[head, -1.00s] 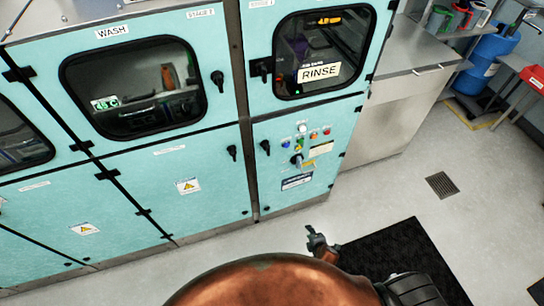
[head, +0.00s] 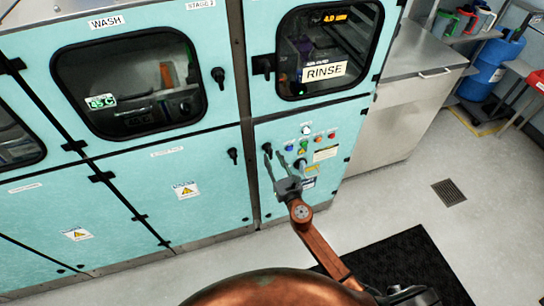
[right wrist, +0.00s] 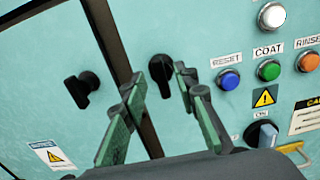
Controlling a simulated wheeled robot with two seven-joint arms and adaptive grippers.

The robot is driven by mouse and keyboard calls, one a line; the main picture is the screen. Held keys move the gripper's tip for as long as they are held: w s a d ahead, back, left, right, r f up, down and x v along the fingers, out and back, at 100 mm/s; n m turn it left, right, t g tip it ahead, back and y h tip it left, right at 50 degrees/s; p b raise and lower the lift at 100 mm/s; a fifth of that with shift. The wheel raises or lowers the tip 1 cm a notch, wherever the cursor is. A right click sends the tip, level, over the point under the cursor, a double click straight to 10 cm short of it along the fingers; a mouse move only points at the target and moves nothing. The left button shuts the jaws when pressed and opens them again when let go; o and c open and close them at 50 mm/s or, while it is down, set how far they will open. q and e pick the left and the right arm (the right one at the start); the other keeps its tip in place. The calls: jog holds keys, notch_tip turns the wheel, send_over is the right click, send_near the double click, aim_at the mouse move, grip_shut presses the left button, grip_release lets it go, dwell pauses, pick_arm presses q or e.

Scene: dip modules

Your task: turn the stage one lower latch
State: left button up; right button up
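Two black lower latches sit side by side on the teal cabinet: one (head: 233,155) on the left lower door, one (head: 267,149) on the right lower panel. I cannot read surely which stage each belongs to. My right gripper (head: 276,166) is open in front of the right-hand latch. In the right wrist view its green-padded fingers (right wrist: 160,88) stand either side of that latch (right wrist: 160,68), whose handle points down. Contact cannot be told. The left-hand latch (right wrist: 82,89) is outside the fingers. My left gripper is not in view.
Push buttons, such as the blue one (right wrist: 229,79), and a rotary switch (right wrist: 262,135) are close right of the fingers. Upper latches (head: 218,78) (head: 262,66) are above.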

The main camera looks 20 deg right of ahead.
jog(key=shift+w, duration=0.95)
jog(key=shift+c, duration=0.3)
grip_shut()
